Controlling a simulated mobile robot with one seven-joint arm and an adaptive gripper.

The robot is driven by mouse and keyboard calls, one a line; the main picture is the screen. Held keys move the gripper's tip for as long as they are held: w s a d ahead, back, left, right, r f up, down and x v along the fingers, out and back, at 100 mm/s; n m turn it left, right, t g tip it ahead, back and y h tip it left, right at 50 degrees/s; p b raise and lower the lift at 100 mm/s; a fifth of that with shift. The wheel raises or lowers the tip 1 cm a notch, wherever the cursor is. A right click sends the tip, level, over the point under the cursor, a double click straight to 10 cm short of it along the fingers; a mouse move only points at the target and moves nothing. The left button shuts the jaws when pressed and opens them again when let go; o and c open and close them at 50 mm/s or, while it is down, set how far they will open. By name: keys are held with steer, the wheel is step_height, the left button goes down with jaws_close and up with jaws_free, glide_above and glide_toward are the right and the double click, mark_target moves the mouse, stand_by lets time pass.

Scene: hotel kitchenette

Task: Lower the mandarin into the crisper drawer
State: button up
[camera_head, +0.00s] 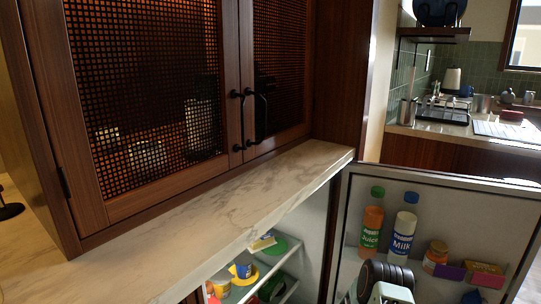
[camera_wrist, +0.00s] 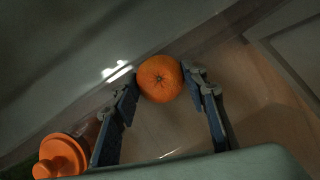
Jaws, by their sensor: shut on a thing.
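The mandarin (camera_wrist: 160,79) is round and orange with a dark stem spot. In the wrist view it sits between the fingertips of my gripper (camera_wrist: 161,84), which is shut on it. The mandarin and gripper fingers do not show in the head view, where only part of my arm (camera_head: 385,282) shows at the bottom. The crisper drawer cannot be clearly made out. A grey, glossy surface with a bright glint (camera_wrist: 117,71) lies beside the mandarin in the wrist view; I cannot tell whether it belongs to the drawer.
The open fridge door (camera_head: 349,185) holds a juice bottle (camera_head: 372,222), a milk bottle (camera_head: 403,232), a jar (camera_head: 435,255) and small boxes (camera_head: 484,272). Food stands on fridge shelves (camera_head: 285,290) under the marble counter (camera_head: 215,222). An orange-capped object (camera_wrist: 62,157) is near my left finger.

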steer(key=o, duration=1.2)
steer(key=shift+o, duration=0.2)
